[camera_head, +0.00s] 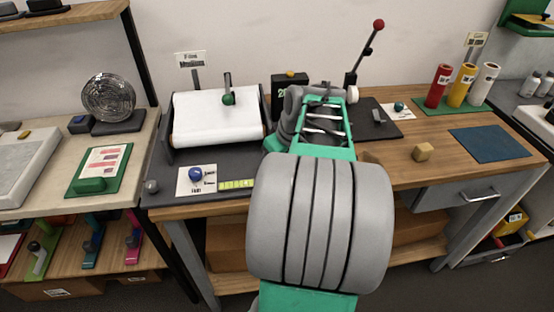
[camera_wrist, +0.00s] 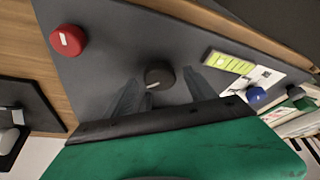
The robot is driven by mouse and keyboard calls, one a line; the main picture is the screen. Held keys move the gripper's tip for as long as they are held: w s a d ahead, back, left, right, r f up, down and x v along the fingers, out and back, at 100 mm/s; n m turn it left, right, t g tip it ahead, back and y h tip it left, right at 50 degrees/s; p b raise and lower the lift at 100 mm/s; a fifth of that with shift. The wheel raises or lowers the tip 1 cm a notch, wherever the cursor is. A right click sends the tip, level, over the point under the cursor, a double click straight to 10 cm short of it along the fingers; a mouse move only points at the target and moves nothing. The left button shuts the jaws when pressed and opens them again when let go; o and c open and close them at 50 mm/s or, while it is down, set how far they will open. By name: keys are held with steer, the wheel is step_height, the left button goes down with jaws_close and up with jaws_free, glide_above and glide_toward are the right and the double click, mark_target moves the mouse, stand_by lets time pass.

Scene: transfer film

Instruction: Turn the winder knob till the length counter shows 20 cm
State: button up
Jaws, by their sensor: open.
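In the wrist view, a dark round knob (camera_wrist: 160,76) with a white mark stands on the grey bench top. My gripper (camera_wrist: 164,88) is open, with one blurred grey finger on each side of this knob; I cannot tell whether they touch it. The picture does not label it as the winder knob. In the head view, my arm hides the knob and my fingers. A black box (camera_head: 290,79) at the back shows green digits that start with "2"; my arm covers the rest, so the full reading cannot be told.
A red knob (camera_wrist: 67,41) is left of the dark one. A blue knob (camera_head: 195,174) and yellow-green strip (camera_head: 236,184) lie at the front left. A white film roll (camera_head: 216,118) is behind them. A red-topped lever (camera_head: 365,52) rises behind my arm.

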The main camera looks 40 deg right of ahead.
steer(key=shift+r, duration=0.1)
steer(key=v, duration=0.7)
steer(key=shift+r, duration=0.3)
steer(key=shift+s, duration=0.15)
